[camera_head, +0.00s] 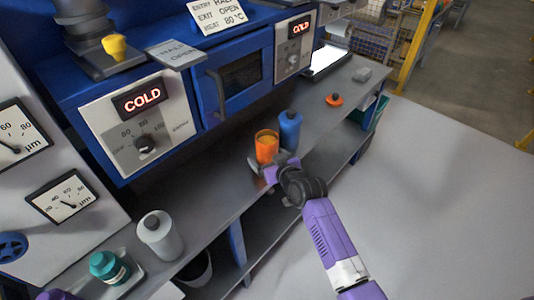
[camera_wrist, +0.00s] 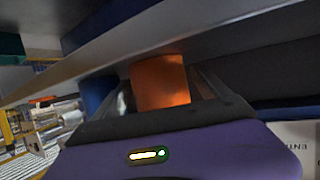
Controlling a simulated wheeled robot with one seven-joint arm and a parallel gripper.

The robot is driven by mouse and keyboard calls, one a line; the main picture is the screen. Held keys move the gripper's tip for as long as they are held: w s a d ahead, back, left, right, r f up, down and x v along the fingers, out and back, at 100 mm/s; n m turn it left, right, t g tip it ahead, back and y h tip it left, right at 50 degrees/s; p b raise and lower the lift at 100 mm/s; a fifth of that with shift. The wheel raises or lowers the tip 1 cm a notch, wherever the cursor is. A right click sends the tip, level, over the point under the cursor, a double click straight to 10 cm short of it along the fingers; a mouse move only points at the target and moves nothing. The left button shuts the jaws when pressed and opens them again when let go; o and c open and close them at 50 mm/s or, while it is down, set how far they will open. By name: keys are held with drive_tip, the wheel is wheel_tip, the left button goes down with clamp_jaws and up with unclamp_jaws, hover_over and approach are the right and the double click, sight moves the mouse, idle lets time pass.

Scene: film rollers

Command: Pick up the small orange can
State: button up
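The small orange can (camera_head: 266,148) stands upright on the grey shelf, left of a blue bottle (camera_head: 289,130). My gripper (camera_head: 265,169) is at the can's near side, low down, with its arm reaching in from the lower right. In the wrist view the orange can (camera_wrist: 160,82) sits between the two spread fingers (camera_wrist: 162,92), one on each side. The fingers look open around it; whether either one touches the can is hard to tell. The blue bottle (camera_wrist: 98,92) is just beyond the left finger in that view. The can's lower part is partly hidden by my gripper.
The grey shelf (camera_head: 215,205) runs along blue machines with COLD displays. A white bottle (camera_head: 160,236) and a teal bottle (camera_head: 108,266) stand at the lower left. An orange lid-like piece (camera_head: 334,100) lies farther right.

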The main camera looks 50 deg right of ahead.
clamp_jaws()
drive_tip(key=shift+r, duration=0.1)
drive_tip(key=shift+r, duration=0.15)
wheel_tip(320, 180, up, 20)
idle(0.5)
